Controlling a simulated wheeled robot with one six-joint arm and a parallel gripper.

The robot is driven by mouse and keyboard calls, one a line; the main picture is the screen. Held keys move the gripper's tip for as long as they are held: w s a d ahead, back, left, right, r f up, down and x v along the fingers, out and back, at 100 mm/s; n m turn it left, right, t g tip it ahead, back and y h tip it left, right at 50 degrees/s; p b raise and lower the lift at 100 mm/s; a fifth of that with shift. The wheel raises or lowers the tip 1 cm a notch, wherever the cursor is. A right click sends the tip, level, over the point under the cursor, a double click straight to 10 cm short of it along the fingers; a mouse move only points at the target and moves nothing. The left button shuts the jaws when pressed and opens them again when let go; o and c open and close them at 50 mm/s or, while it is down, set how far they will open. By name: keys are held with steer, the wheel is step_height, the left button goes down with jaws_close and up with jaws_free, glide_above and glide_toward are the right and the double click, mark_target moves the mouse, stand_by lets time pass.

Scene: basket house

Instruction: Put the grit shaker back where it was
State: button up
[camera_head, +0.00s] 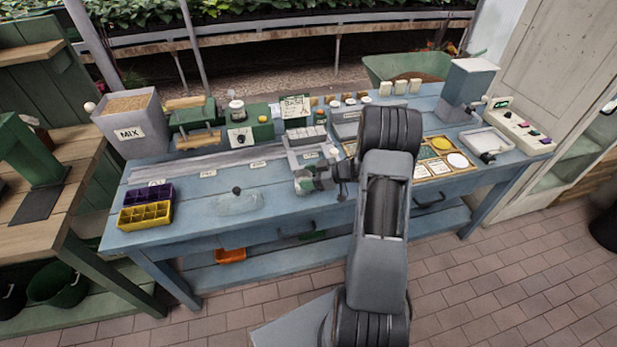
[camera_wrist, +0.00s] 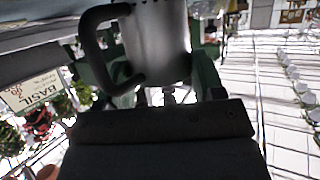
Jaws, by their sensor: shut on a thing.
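The grit shaker is most likely the grey metal mug-shaped vessel with a dark loop handle, which fills the top middle of the wrist view (camera_wrist: 160,42). My gripper (camera_wrist: 152,72) has its green fingers on either side of the vessel and is shut on it. In the head view my gripper (camera_head: 318,180) is over the middle of the blue bench (camera_head: 285,208), near its front edge. The held vessel is small and partly hidden there, and I cannot tell whether its base touches the bench. No marked spot for the shaker can be made out.
A green machine (camera_head: 195,122) stands behind. At right are a hopper (camera_head: 466,88) and a control panel (camera_head: 520,128).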

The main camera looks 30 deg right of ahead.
steer(key=shift+f, duration=0.25)
